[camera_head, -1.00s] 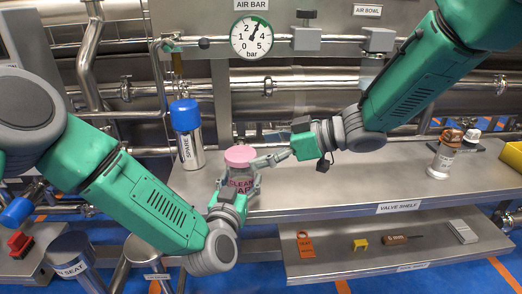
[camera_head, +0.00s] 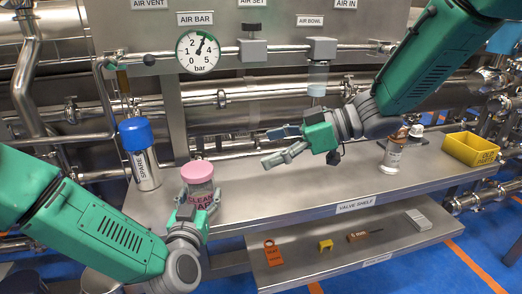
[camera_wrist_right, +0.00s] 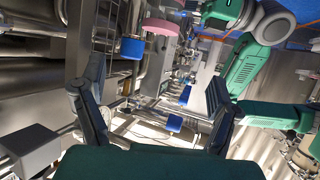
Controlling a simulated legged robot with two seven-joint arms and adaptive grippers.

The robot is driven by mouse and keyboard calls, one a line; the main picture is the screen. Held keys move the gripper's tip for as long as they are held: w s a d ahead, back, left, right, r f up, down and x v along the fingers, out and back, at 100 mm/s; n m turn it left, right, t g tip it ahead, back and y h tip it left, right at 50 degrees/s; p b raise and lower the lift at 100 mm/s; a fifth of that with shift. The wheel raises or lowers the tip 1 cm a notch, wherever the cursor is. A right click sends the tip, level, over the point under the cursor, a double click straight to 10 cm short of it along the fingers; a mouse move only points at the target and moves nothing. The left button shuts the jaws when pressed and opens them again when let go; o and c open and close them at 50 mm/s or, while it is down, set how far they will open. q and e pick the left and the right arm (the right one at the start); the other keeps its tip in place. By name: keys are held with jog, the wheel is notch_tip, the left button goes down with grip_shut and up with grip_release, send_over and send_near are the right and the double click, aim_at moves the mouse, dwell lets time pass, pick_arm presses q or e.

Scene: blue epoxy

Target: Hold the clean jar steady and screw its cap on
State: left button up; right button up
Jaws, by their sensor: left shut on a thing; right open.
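The clean jar (camera_head: 203,188) is a clear jar with a red-lettered label, upright at the front left of the valve shelf. Its pink cap (camera_head: 197,171) sits on top of it; I cannot tell how tightly. My left gripper (camera_head: 198,200) is shut on the jar's body, coming from the front. My right gripper (camera_head: 277,147) is open and empty, up and to the right of the cap and apart from it. In the right wrist view, the pink cap (camera_wrist_right: 160,26) shows beyond the open fingers (camera_wrist_right: 150,95).
The valve shelf (camera_head: 290,195) has a blue-capped spare bottle (camera_head: 145,165) behind the jar at left. A lower shelf (camera_head: 340,260) holds small parts. The shelf middle is clear.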

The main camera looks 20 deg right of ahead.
jog(key=shift+c, duration=0.6)
jog(key=w+a+r+n+t+h, duration=0.1)
jog(key=w+a+n+t+h, duration=0.15)
jog(key=w+h, duration=0.45)
jog(key=w+a+n+t+h, duration=0.2)
jog(key=w+a+t, duration=0.15)
jog(key=w, duration=0.85)
jog(key=r+n+g+h, duration=0.15)
jog(key=g+h, duration=0.25)
jog(key=g, duration=0.7)
send_over(197, 168)
jog(key=shift+a+n, duration=0.1)
jog(key=shift+n, duration=0.3)
jog(key=shift+f, duration=4.45)
